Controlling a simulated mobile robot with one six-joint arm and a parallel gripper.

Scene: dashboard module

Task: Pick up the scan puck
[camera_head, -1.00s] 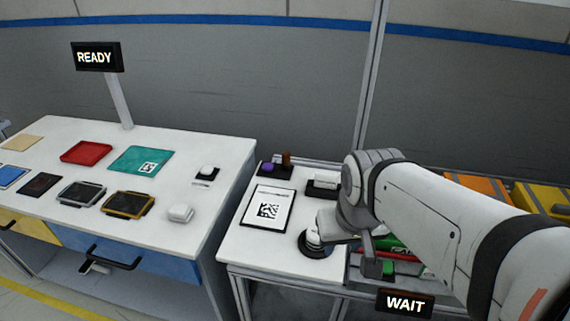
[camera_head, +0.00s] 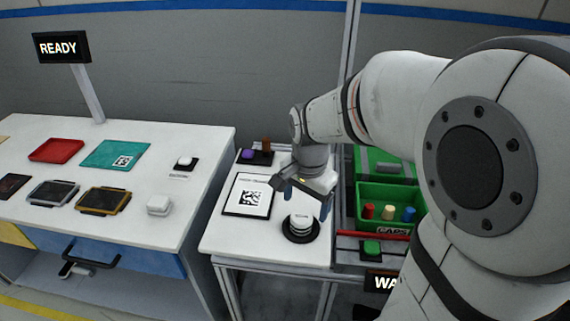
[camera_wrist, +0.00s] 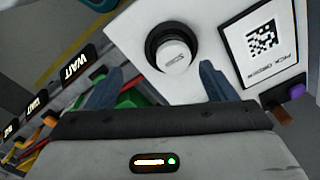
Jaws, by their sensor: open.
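The scan puck (camera_head: 300,222) is a white round knob standing upright in a black round base (camera_head: 291,238) near the front of the small white table. My gripper (camera_head: 303,199) is open and empty, just above and behind the puck. In the wrist view its two blue-grey fingers (camera_wrist: 163,80) stand apart, one on each side of the puck's line, and the puck lies beyond the tips, not between them.
A pick order sheet with a code (camera_head: 247,196) lies left of the puck. A green bin (camera_head: 384,222) with coloured caps and a green button (camera_head: 371,247) stand to the right. A holder with a purple piece (camera_head: 247,155) is at the back. A larger white bench (camera_head: 150,215) stands left.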

